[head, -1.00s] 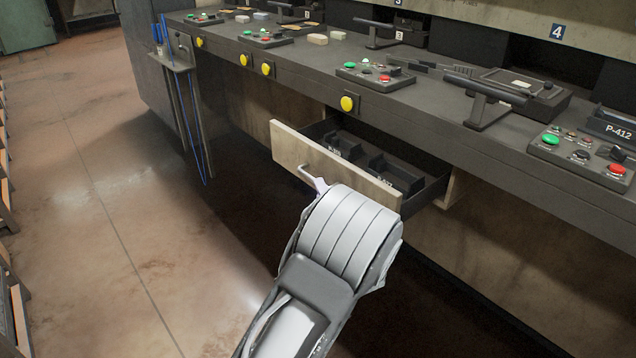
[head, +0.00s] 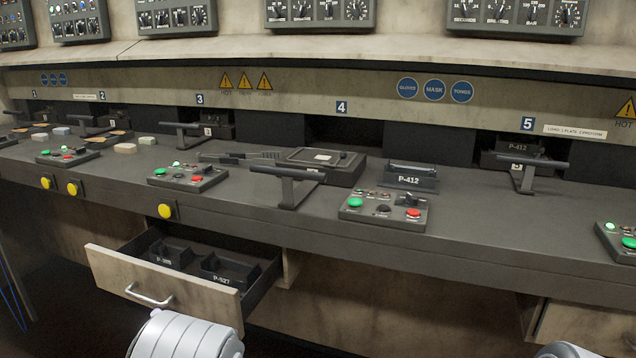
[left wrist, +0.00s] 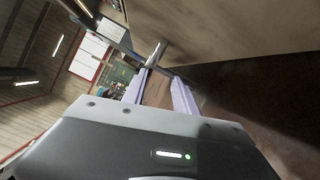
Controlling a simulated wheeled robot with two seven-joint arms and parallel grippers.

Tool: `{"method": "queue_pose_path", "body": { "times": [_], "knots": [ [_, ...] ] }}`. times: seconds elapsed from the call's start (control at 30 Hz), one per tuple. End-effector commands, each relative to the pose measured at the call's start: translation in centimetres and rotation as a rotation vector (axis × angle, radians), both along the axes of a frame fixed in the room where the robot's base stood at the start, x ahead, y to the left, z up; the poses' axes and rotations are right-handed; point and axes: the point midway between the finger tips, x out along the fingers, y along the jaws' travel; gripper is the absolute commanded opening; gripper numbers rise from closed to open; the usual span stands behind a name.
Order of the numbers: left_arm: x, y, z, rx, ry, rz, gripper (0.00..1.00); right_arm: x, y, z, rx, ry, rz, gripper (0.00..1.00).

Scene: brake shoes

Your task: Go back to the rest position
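My left gripper (left wrist: 160,82) shows in the left wrist view with its two fingers apart. A grey bar-like piece lies just beyond the fingertips; I cannot tell whether it touches them. In the head view only rounded white parts of my arms show at the bottom edge, and neither gripper is visible there. The open drawer (head: 165,285) hangs out under the bench with its handle (head: 149,296) clear of any gripper in this view. It holds dark bins labelled P-327 (head: 222,270) and another partly readable label. My right gripper is in no frame.
The long dark bench (head: 480,235) carries button panels (head: 384,210), lever presses (head: 290,185) and a P-412 bin (head: 411,177). Another wooden front (head: 575,328) shows at the lower right. Blue cords (head: 12,295) hang at the left.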

Motion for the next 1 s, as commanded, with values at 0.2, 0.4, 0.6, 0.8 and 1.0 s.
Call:
{"method": "queue_pose_path", "body": {
  "times": [0.2,0.4,0.6,0.8,1.0],
  "knots": [
    [-5.3,-0.5,-10.6,-0.581,-0.133,0.235,0.34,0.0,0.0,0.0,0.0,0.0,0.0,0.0],
    [-14.6,-6.9,-22.7,-1.16,-0.318,0.707,0.34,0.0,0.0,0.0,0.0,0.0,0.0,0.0],
    [-23.8,-18.1,-30.6,-1.587,-0.671,1.448,0.34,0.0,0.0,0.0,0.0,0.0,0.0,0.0],
    [-27.6,-27.6,-32.7,-1.629,-1.251,2.275,0.34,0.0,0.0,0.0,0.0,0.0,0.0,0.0],
    [-29.0,-30.1,-32.9,1.048,1.379,-2.151,0.34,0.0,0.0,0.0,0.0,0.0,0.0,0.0]
  ]
}}
